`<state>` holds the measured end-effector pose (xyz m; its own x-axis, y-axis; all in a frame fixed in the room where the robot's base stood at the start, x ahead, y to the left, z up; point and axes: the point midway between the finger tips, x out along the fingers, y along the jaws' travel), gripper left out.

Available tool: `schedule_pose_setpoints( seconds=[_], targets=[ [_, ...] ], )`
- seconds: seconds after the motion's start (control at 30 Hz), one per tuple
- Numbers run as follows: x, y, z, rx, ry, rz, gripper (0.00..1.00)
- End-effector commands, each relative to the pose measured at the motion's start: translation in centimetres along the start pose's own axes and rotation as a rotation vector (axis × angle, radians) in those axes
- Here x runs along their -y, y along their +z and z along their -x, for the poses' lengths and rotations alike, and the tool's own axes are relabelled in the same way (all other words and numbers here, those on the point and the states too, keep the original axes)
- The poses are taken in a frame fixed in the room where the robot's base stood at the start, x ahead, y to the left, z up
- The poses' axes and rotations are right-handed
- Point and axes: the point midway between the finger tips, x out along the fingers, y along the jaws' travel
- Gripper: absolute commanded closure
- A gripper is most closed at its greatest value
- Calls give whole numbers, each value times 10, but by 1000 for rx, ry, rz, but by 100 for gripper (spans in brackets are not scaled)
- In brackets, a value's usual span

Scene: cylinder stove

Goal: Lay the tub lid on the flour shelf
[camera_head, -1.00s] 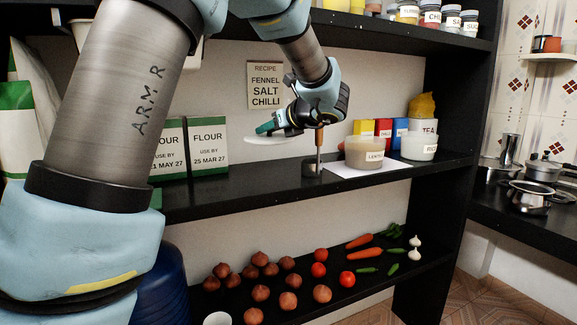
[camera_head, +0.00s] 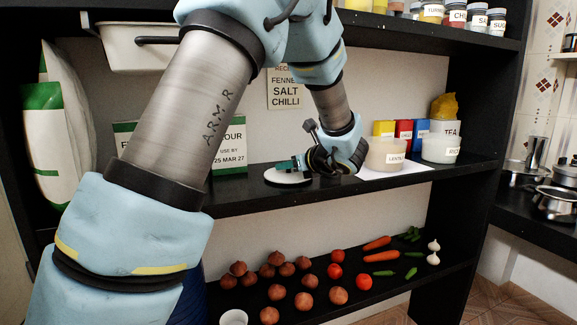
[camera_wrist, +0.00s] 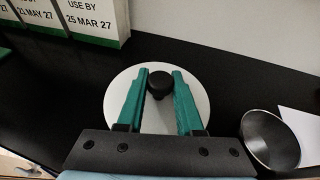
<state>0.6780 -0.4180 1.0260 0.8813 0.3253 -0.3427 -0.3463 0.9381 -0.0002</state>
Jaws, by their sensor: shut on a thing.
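The tub lid (camera_head: 288,179) is a white disc with a black knob; the wrist view shows it from above (camera_wrist: 183,118). My gripper (camera_head: 302,163) is shut on the knob, with one green finger on each side of it in the wrist view (camera_wrist: 160,84). The lid is level, at or just above the flour shelf (camera_head: 245,196); I cannot tell whether it touches. The shelf is the black middle board. Flour packs (camera_head: 234,138) stand on it left of the lid, partly hidden by my arm. They also show in the wrist view (camera_wrist: 92,20).
A grey metal round object (camera_wrist: 270,140) is close right of the lid. Further right are a lentils tub (camera_head: 386,155), a rice tub (camera_head: 440,149) and a white sheet (camera_head: 395,177). A recipe card (camera_head: 285,88) hangs behind. Bare shelf lies between the flour and the lid.

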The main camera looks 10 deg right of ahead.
Motion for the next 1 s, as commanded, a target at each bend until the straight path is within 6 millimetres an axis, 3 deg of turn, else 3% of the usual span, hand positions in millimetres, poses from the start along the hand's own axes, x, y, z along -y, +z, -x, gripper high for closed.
schedule_pose_setpoints(
  seconds=[0.1,0.13,0.37,0.73,1.0],
  targets=[
    [0,-3,-1,0,0,0,100],
    [0,-2,-1,0,0,0,61],
    [0,-2,0,0,0,0,36],
    [1,0,5,0,-2,0,35],
    [2,-1,56,0,-6,1,35]
  ],
)
